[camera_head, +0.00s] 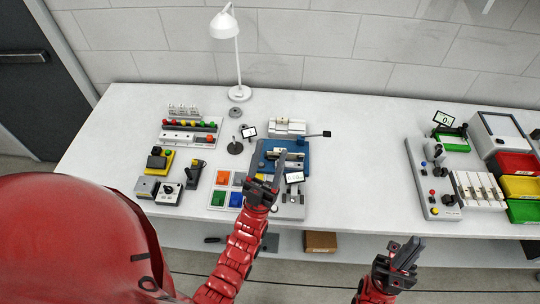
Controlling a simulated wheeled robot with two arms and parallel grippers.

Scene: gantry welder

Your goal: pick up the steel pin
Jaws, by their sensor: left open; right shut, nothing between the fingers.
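I cannot make out the steel pin for certain; it is too small or hidden by my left gripper. My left gripper (269,167) is open over the front of a blue fixture (301,155) on the white bench, and it hides part of that fixture and the grey plate in front. I cannot tell whether its fingers touch anything. My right gripper (410,248) is shut and empty, in the air before the bench's front edge, at the lower right.
A tray with coloured squares (222,178) lies left of my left gripper. Control boxes (167,193) and a button rack (190,130) stand further left. A lamp (238,93) stands behind. A grey panel (424,168) and coloured bins (520,187) are right. The bench between (365,165) is clear.

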